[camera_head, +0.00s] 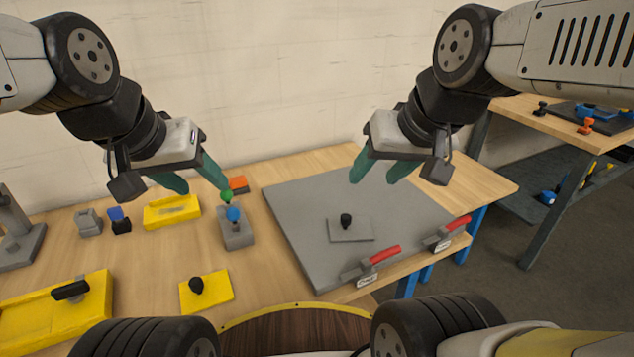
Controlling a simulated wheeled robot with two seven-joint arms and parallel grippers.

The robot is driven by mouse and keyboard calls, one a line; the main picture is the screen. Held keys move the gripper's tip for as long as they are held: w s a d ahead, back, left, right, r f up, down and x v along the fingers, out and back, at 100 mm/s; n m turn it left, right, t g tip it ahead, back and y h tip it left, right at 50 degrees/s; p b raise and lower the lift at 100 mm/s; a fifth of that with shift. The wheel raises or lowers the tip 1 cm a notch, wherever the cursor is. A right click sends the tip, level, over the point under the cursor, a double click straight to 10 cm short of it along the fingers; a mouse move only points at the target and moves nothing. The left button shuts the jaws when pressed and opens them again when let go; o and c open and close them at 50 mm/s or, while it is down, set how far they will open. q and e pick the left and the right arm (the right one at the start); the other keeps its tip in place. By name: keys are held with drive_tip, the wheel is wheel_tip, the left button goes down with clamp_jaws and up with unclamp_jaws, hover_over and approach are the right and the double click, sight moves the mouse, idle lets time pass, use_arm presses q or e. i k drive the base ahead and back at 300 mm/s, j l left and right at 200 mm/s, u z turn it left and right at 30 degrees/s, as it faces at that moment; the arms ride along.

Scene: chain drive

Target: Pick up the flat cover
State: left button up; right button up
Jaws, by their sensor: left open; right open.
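Two flat plates with black knobs are in view, and I cannot tell for certain which is the flat cover. A yellow plate (220,292) lies on the table at the front. A grey plate (364,232) lies on the large grey board (300,205). My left gripper (205,186) is open and empty above the back of the table, behind the yellow plate. My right gripper (373,180) is open and empty above the back of the grey board, behind the grey plate. Both grippers are apart from the plates.
Red-handled clamps (380,256) (456,226) sit along the board's right front edge. A grey block with green and blue knobs (237,240) stands left of the board. Yellow parts (172,213) (35,322) lie further left. A second table (560,122) stands at right.

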sight(197, 293)
drive_tip(key=k+j+u, duration=0.15)
drive_tip(key=j, duration=0.15)
drive_tip(key=k+j+u, duration=0.15)
drive_tip(key=j, duration=0.15)
drive_tip(key=k+j+u, duration=0.15)
drive_tip(key=j, duration=0.15)
drive_tip(key=j+u, duration=0.15)
drive_tip(key=j, duration=0.2)
